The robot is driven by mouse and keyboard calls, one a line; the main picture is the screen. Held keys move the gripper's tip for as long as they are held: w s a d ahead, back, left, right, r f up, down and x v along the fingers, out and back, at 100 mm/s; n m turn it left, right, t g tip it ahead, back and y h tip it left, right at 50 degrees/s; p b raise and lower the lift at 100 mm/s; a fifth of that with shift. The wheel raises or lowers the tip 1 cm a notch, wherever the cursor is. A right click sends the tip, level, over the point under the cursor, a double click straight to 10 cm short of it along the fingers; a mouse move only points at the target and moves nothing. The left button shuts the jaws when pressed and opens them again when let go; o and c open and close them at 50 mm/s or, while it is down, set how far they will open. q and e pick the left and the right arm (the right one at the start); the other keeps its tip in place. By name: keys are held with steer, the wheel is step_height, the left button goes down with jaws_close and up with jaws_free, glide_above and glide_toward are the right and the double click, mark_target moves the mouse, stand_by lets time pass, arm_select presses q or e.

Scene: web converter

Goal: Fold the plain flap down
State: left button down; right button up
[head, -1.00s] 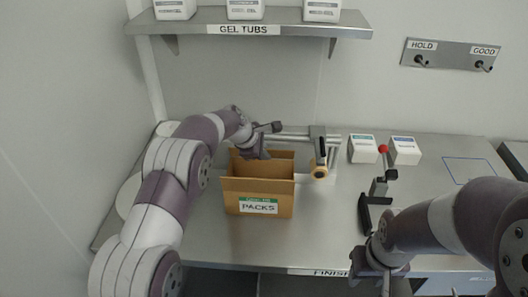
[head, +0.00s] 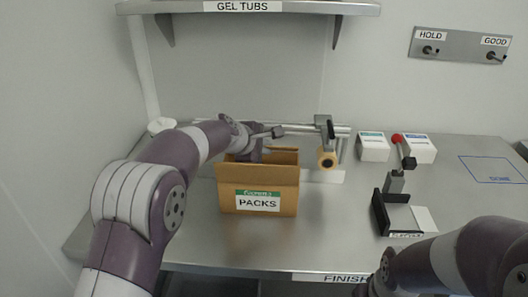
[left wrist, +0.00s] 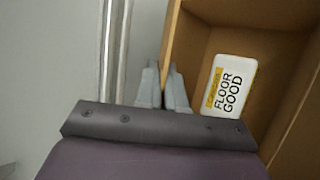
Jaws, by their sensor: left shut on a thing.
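An open brown cardboard box (head: 258,200) stands on the bench, its front face labelled PACKS. My left gripper (head: 250,155) is at the box's far side, partly hidden behind my own wrist. In the left wrist view, my left gripper (left wrist: 165,78) is shut on the thin edge of a plain cardboard panel (left wrist: 172,40), one finger on each side. The panel looks upright; I cannot tell where flap ends and wall begins.
A metal rail with a tan roller (head: 327,160) stands just right of the box. A GEL TUBS shelf (head: 300,8) hangs above. Bench space in front of the box is clear.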

arm_select(q)
steer(key=c, duration=1.3)
jaws_free()
steer(key=v, duration=1.2)
steer(key=shift+s+a+r+b, duration=0.15)
steer(key=shift+s+b, duration=0.15)
steer(key=shift+b, duration=0.05)
